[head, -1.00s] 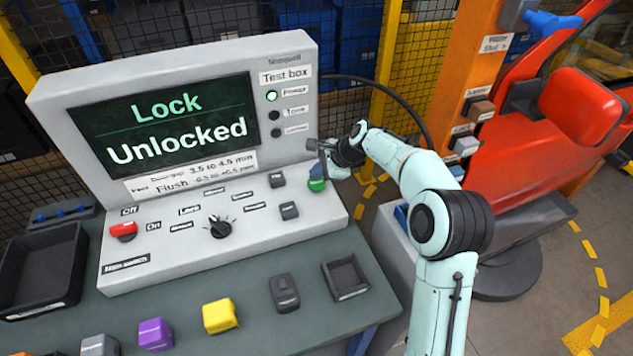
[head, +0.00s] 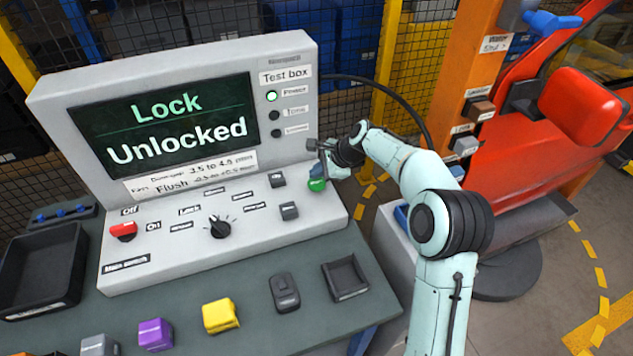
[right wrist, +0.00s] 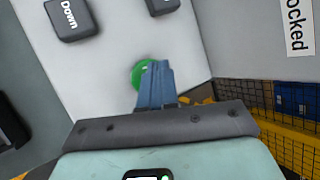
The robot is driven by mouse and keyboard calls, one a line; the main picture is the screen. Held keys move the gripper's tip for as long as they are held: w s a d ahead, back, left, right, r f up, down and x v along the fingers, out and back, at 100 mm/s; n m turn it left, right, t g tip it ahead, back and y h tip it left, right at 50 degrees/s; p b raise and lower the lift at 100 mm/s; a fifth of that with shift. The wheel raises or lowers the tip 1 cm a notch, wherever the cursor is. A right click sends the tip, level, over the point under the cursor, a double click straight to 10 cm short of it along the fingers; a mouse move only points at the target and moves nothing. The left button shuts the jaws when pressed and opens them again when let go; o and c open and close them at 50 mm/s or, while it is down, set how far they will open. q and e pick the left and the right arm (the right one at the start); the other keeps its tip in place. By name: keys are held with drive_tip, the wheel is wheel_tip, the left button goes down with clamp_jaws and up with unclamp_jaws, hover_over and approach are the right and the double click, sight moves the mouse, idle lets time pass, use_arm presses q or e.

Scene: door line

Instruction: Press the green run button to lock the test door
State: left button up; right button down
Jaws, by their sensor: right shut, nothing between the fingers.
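The green run button (head: 317,185) is at the right end of the test box's sloped panel. It also shows in the right wrist view (right wrist: 138,73), partly hidden behind my fingers. My right gripper (head: 319,170) is shut and empty, with its blue fingertips (right wrist: 156,68) over the button. I cannot tell whether they touch it. The test box screen (head: 160,118) reads "Lock" and "Unlocked". The power lamp (head: 272,96) is lit; the two lamps below it are dark. The red car door (head: 535,150) stands at the right. My left gripper is not in view.
A black knob (head: 220,227), a red main switch (head: 123,231) and dark grey buttons (head: 289,211) are on the panel. Purple (head: 155,334) and yellow (head: 220,316) blocks, a dark handheld device (head: 284,292) and black trays (head: 345,277) lie on the bench in front.

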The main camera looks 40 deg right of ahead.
sight(318, 183)
drive_tip(key=shift+f, duration=0.15)
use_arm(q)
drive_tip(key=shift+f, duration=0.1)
use_arm(e)
drive_tip(key=shift+f, duration=0.3)
use_arm(q)
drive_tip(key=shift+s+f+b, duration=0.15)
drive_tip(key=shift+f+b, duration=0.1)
drive_tip(key=shift+b, duration=0.05)
use_arm(e)
drive_tip(key=shift+f, duration=0.5)
idle(0.3)
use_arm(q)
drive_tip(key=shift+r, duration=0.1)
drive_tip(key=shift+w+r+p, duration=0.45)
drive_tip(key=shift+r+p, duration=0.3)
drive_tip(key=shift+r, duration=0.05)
use_arm(e)
drive_tip(key=shift+r, duration=0.9)
drive_tip(key=shift+r, duration=0.1)
